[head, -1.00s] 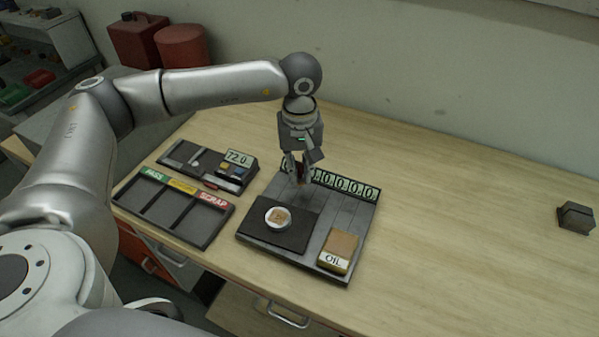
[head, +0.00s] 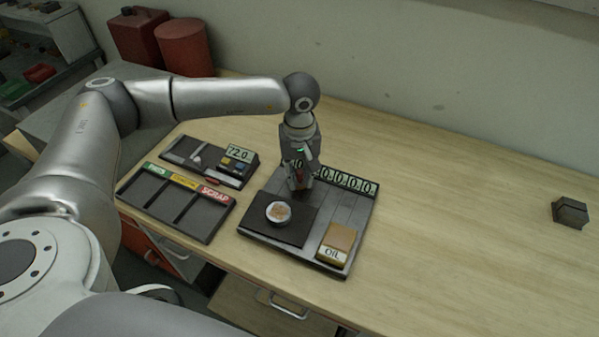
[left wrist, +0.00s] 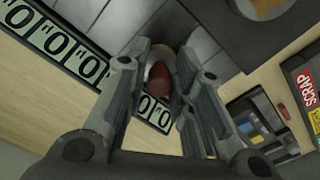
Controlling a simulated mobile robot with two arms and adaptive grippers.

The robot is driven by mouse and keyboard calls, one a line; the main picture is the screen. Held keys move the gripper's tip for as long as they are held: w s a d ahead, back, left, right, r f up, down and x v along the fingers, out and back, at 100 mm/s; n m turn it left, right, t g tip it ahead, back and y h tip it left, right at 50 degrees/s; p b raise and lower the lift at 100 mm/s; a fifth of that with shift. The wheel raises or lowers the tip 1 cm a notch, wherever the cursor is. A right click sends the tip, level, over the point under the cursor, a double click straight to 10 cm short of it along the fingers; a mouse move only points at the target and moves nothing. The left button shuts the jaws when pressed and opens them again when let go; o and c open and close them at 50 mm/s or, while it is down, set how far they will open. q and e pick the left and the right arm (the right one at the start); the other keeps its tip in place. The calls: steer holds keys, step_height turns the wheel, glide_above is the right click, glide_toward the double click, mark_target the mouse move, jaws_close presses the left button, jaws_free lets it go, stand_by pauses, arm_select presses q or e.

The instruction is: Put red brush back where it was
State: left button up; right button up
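The red brush (left wrist: 157,80) is between the two fingers of my left gripper (left wrist: 164,52) in the left wrist view, its tan end near the fingertips. The fingers appear shut on it. In the head view, my left gripper (head: 299,190) points down at the back of the dark board (head: 346,208), just left of the row of digit tiles (head: 349,182). A bit of the brush's red (head: 299,174) shows between the fingers. Whether the brush touches the board is hidden. My right gripper is not in view.
On the board are a black pad with a round white dish (head: 278,212) and an OIL block (head: 337,243). Left of it stand a sorting tray (head: 205,222) and a 72.0 display unit (head: 240,152). A dark block (head: 570,212) lies far right; the table between is clear.

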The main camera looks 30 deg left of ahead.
mark_target(300, 171)
arm_select(q)
steer(key=shift+r, duration=0.15)
steer(key=shift+r, duration=0.2)
step_height(300, 171, up, 12)
steer(key=b, duration=0.4)
steer(key=shift+f, duration=0.15)
